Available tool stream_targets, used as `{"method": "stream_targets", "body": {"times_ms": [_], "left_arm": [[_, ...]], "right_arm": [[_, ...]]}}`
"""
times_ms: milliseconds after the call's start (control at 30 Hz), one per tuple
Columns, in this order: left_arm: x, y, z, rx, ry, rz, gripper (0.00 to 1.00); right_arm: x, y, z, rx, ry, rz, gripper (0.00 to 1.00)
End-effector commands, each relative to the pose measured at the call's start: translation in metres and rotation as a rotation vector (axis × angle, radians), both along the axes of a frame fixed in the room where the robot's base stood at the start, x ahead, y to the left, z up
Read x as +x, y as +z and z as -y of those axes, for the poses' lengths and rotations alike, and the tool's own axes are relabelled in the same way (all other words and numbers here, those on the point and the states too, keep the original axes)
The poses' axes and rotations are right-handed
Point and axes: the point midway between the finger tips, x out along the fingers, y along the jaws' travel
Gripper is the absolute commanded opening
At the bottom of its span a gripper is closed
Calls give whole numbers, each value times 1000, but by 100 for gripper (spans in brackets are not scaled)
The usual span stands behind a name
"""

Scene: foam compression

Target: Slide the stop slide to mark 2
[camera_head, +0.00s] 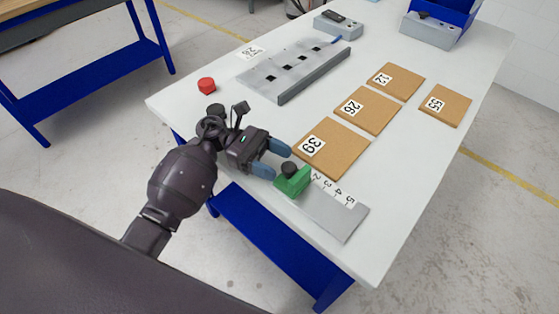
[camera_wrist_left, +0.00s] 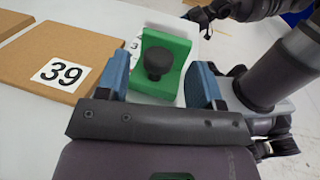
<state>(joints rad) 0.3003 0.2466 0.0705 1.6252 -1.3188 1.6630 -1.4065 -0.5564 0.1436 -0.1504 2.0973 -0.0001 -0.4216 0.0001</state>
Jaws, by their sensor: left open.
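The green stop slide (camera_head: 293,181) with a black knob sits at the left end of the grey plate (camera_head: 338,217). White number labels 2 to 5 (camera_head: 335,191) run along the plate; the slide is at the low-number end, beside the 2. My left gripper (camera_head: 276,160) is open, just up and left of the slide in the head view. In the left wrist view, the slide (camera_wrist_left: 165,62) shows between the two blue fingers, with nothing gripped. I cannot tell whether a finger touches it. Part of my other arm (camera_wrist_left: 270,70) shows at the right there; its fingers are unclear.
The brown pad marked 39 (camera_head: 332,146) lies close beyond the slide. Pads 26 (camera_head: 373,115), 12 (camera_head: 400,78) and 55 (camera_head: 447,103) lie farther off. A grey fixture (camera_head: 295,68) and a red button (camera_head: 206,85) are at the back left. The table's front edge runs close by the plate.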

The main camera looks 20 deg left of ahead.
Motion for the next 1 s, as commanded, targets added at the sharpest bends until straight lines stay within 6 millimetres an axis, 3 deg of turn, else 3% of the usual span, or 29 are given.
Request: {"method": "stream_targets", "body": {"times_ms": [200, 500, 900, 1000], "left_arm": [[-2, 0, 14, -1, 0, 0, 61], [-2, 0, 15, -1, 0, -1, 61], [-2, 0, 15, -1, 0, -1, 0], [-2, 0, 15, -1, 0, -1, 0]], "right_arm": [[2, 3, 0, -1, 3, 8, 61], [2, 2, 3, -10, 11, 7, 61], [3, 3, 2, -7, 7, 8, 61], [3, 3, 1, -4, 6, 9, 61]]}}
